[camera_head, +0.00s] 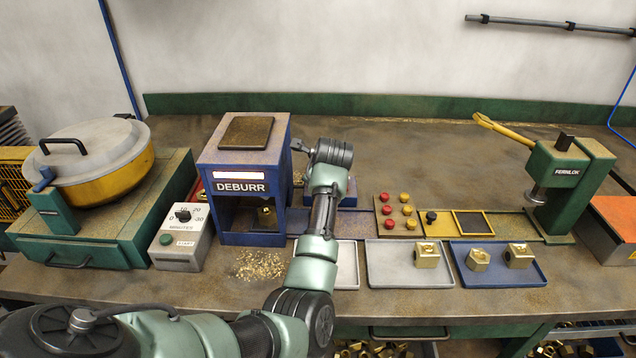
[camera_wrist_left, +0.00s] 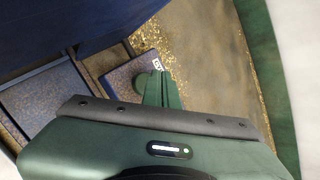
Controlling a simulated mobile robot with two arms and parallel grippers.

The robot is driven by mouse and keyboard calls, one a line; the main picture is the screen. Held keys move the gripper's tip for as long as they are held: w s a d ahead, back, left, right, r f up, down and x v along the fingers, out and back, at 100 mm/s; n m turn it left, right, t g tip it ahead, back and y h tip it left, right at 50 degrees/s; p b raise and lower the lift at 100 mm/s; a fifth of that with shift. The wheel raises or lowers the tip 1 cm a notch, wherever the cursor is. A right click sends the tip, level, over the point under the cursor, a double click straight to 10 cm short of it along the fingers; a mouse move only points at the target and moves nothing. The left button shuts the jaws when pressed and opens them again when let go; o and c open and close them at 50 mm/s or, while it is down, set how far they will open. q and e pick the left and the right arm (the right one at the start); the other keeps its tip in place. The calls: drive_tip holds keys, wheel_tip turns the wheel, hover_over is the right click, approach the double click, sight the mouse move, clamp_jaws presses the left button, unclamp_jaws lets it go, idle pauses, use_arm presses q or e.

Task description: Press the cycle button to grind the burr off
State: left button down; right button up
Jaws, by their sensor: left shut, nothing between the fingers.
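The blue DEBURR machine (camera_head: 243,190) stands left of centre in the head view, with a lit strip above its name. A brass part (camera_head: 266,214) sits in its open bay. A small blue box (camera_head: 347,192) beside the machine is mostly hidden by my left arm. In the left wrist view, the box top (camera_wrist_left: 112,72) carries a green round button (camera_wrist_left: 141,84) and a small white label. My left gripper (camera_wrist_left: 160,80) is shut and empty, its fingertips at the button and partly covering it. I cannot tell whether they touch. My right gripper is not in view.
Brass chips (camera_head: 262,265) lie before the machine. A timer box (camera_head: 182,238) stands to its left. A grey tray (camera_head: 400,270) and a blue tray (camera_head: 497,277) hold brass parts. A green press (camera_head: 570,175) stands at the right. The bench's back middle is clear.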

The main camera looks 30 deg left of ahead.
use_arm(q)
drive_tip(key=shift+f+p, duration=0.2)
drive_tip(key=shift+p, duration=0.15)
drive_tip(key=shift+f, duration=0.15)
drive_tip(key=shift+f, duration=0.6)
idle(0.6)
drive_tip(key=shift+r+p, duration=0.1)
drive_tip(key=shift+p, duration=0.2)
drive_tip(key=shift+r+p, duration=0.9)
drive_tip(key=shift+p, duration=0.4)
wheel_tip(320, 180, up, 5)
drive_tip(key=p, duration=0.6)
drive_tip(key=shift+p, duration=0.3)
